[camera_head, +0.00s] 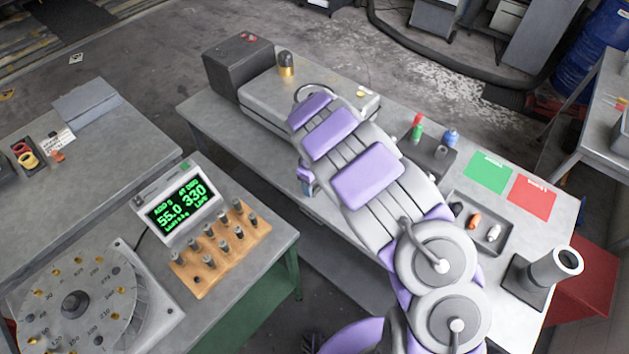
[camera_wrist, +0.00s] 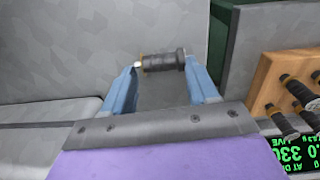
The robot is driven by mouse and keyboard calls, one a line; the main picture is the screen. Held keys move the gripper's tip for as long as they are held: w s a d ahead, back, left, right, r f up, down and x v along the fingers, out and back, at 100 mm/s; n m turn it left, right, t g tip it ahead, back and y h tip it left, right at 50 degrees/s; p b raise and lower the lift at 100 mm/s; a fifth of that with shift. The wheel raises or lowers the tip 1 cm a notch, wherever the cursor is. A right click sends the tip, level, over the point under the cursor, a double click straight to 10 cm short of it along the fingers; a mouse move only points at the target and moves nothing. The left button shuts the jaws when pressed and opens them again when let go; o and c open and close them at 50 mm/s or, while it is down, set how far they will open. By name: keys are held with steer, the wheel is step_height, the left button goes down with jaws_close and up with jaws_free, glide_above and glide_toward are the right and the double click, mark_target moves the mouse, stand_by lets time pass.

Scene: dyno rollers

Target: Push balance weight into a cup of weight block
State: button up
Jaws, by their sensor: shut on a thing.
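My gripper (camera_wrist: 161,66) has two blue fingers, shut on a dark cylindrical balance weight (camera_wrist: 165,61) with a brass and pale end. The weight lies crosswise between the fingertips, clear of the rack in the wrist view. The wooden weight block (camera_head: 219,249) holds several upright dark weights and stands on the left bench. It also shows at the right edge of the wrist view (camera_wrist: 262,82), to the right of my gripper. In the head view only a bluish part of my gripper (camera_head: 308,187) shows beside my arm; the held weight is hidden there.
A display (camera_head: 181,204) stands behind the weight block. A round dial plate (camera_head: 140,299) with brass-coloured spots is at the lower left. The right bench carries a grey tray (camera_head: 509,240), green (camera_head: 488,172) and red (camera_head: 532,197) patches, and a cylinder on a stand (camera_head: 552,268).

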steer(key=o, duration=1.2)
steer(key=shift+a, duration=0.25)
steer(key=shift+d, duration=0.15)
steer(key=shift+s+a+r+p, duration=0.15)
steer(key=shift+r+p, duration=0.4)
steer(key=shift+r, duration=3.75)
steer(key=shift+s+a+r+p, duration=0.15)
steer(key=shift+r+p, duration=0.4)
steer(key=shift+r, duration=3.75)
steer(key=shift+w+d, duration=0.1)
